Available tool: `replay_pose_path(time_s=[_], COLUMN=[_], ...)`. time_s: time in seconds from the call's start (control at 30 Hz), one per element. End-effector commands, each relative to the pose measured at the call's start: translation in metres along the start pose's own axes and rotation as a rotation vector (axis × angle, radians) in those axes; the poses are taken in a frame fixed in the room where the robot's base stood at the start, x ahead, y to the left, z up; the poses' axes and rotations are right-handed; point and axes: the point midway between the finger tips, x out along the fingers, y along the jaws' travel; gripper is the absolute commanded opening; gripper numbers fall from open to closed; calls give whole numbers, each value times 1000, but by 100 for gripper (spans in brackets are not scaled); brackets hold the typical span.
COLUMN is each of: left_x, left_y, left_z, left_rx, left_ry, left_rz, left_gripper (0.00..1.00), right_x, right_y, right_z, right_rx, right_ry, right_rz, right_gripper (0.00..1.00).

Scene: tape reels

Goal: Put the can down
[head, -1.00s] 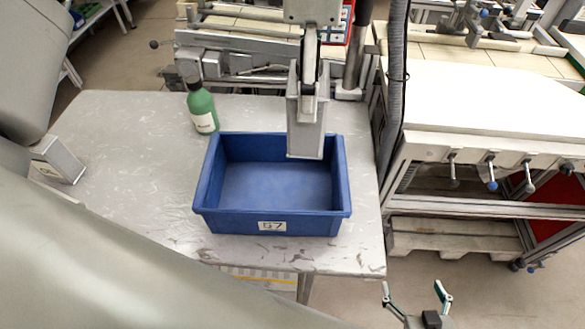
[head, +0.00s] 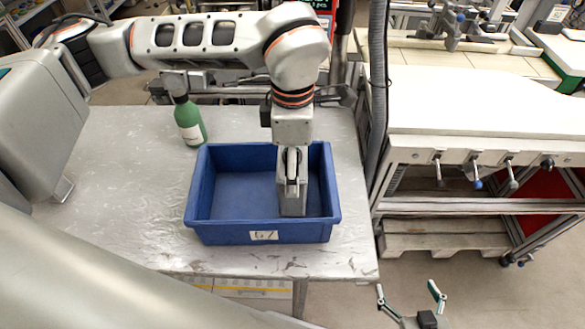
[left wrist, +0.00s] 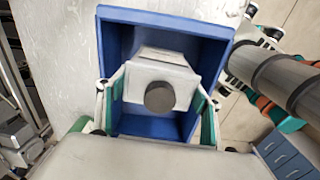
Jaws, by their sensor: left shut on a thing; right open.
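The can is a pale grey box-shaped can (head: 293,204) with a dark round cap, seen from above in the left wrist view (left wrist: 150,64). My left gripper (head: 291,176) points down and is shut on it, with one finger on each side. The can is upright inside the blue bin (head: 262,236), in its right part. Whether its base touches the bin floor is hidden. My right gripper (head: 410,297) is open and empty at the bottom right, away from the table.
The bin stands on a grey worn table (head: 130,195). A green bottle (head: 190,123) stands just behind its left rear corner. A grey hose (head: 376,90) runs down past the table's right side. A white bench (head: 470,105) is on the right. The bin's left part is empty.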

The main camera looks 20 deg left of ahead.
Motion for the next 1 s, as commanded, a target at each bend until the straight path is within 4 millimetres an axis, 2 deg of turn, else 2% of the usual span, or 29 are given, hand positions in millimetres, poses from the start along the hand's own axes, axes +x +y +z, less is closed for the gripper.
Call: replay_pose_path(time_s=[0.13, 0.53, 0.57, 0.6, 1.0], left_x=[17, 23, 22, 22, 19], left_y=[0, 0, 0, 0, 0], left_z=[0, 0, 0, 0, 0], left_rx=[0, 0, 0, 0, 0], left_ry=[-1, 0, 1, 1, 0], left_rz=[0, 2, 0, 0, 0], left_gripper=[17, 17, 73, 82, 82], right_x=[-1, 2, 1, 1, 0], right_y=[0, 0, 0, 0, 0], right_z=[-2, 3, 2, 2, -1], right_rx=[0, 0, 0, 0, 0], right_ry=[0, 0, 0, -1, 0], right_rz=[0, 0, 0, 0, 0], right_gripper=[85, 85, 85, 85, 85])
